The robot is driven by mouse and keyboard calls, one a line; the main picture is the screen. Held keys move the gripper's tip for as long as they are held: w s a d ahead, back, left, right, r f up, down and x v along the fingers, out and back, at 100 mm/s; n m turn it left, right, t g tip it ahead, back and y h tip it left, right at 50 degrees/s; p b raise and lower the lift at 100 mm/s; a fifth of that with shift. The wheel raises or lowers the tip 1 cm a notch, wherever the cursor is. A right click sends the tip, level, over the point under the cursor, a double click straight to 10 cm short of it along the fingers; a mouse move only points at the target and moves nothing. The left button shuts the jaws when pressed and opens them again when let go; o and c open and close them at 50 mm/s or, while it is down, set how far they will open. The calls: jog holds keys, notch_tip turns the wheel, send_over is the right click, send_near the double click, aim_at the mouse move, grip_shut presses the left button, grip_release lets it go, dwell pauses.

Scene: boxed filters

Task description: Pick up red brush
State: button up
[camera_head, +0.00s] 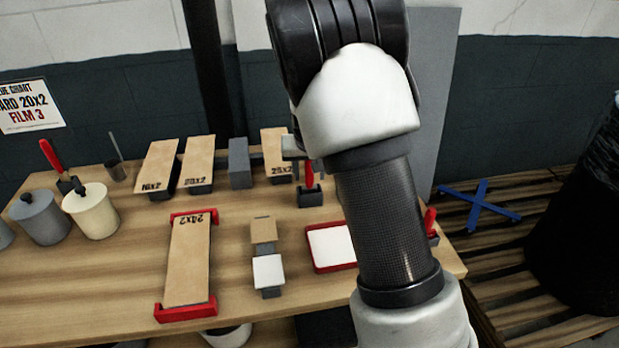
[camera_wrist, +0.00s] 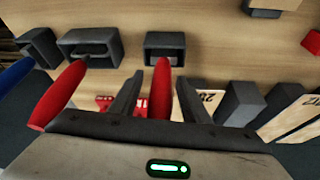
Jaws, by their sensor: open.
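A red brush handle (camera_head: 310,172) stands upright in a dark grey holder (camera_head: 312,197) at the back of the bench in the head view. In the wrist view, a red brush handle (camera_wrist: 160,90) stands between the two dark fingers of my open gripper (camera_wrist: 159,77), with a gap on each side. In the head view my gripper is mostly hidden behind my arm. A second red handle (camera_wrist: 58,96) shows left of the fingers in the wrist view. Another red handle (camera_head: 430,220) shows just right of my arm in the head view.
Labelled boxed filters (camera_head: 160,165) stand along the back left of the bench, near a grey block (camera_head: 240,165). A long filter (camera_head: 189,260) lies in a red frame in front. Pots (camera_head: 92,212) stand at the left. Dark holders (camera_wrist: 165,45) show in the wrist view.

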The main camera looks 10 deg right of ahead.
grip_shut()
notch_tip(320, 180, up, 10)
jog(key=p, duration=0.1)
dwell(0.5)
